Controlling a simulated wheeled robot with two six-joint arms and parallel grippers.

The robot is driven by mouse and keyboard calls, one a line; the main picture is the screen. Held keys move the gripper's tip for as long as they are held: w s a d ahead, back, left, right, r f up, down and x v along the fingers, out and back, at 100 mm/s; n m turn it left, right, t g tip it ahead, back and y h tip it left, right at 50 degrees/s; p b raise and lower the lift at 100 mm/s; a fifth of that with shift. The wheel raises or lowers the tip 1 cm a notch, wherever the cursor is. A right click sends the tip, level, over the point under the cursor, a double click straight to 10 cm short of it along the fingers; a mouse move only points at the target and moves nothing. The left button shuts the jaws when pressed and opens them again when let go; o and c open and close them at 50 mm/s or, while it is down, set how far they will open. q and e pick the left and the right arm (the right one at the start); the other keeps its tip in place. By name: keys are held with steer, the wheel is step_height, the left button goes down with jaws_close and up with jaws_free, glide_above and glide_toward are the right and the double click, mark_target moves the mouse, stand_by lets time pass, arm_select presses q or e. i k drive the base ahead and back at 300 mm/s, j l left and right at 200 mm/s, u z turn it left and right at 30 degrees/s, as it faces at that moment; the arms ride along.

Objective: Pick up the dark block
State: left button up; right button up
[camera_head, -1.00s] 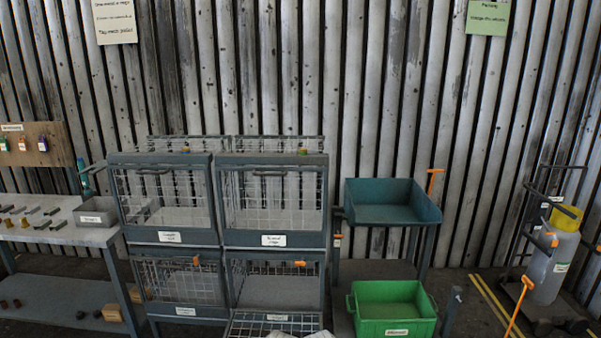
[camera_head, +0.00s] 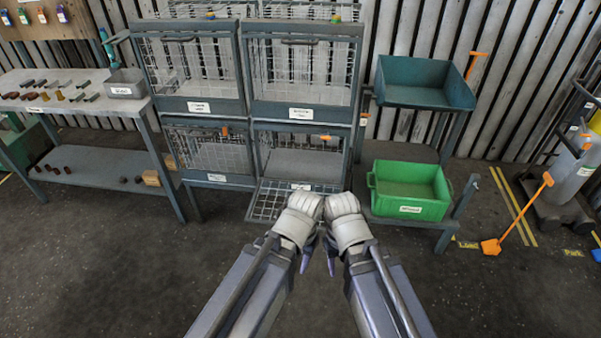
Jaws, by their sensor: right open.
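Several small dark reddish-brown blocks (camera_head: 123,180) lie on the lower shelf of the bench at left. More small dark pieces (camera_head: 28,83) lie on the bench top. I cannot tell which one is the dark block of the task. My left gripper (camera_head: 305,257) and right gripper (camera_head: 331,261) are side by side at the bottom middle, in front of the cage rack and far from the bench. The right one is open, with nothing seen in it. The left one's jaws are mostly hidden behind its wrist.
A grey bench (camera_head: 100,110) with a small grey bin (camera_head: 126,83) stands at left. A wire cage rack (camera_head: 245,105) stands in the middle. A teal tray (camera_head: 425,95) and a green crate (camera_head: 410,190) are at right. The front floor is open.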

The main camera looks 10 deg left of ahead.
mark_target(26, 84)
steer(key=i+j+u, duration=0.1)
steer(key=u, duration=0.3)
steer(key=i+j+u, duration=0.15)
steer(key=u, duration=0.25)
steer(key=i+u, duration=0.15)
steer(key=u, duration=0.25)
steer(key=i+u, duration=0.25)
steer(key=i, duration=0.3)
steer(key=i+u, duration=0.25)
steer(key=i, duration=0.35)
steer(key=i+l+u, duration=0.25)
steer(key=i, duration=0.3)
steer(key=i+l, duration=0.15)
steer(key=i, duration=0.25)
steer(key=i+l, duration=0.1)
steer(key=i, duration=0.35)
steer(key=z, duration=0.55)
steer(key=j+z, duration=1)
steer(key=k+j+z, duration=0.1)
steer(key=j, duration=0.9)
steer(key=k+j+z, duration=0.15)
steer(key=j, duration=0.35)
steer(key=k+j, duration=0.15)
steer(key=j, duration=0.35)
steer(key=i+z, duration=0.05)
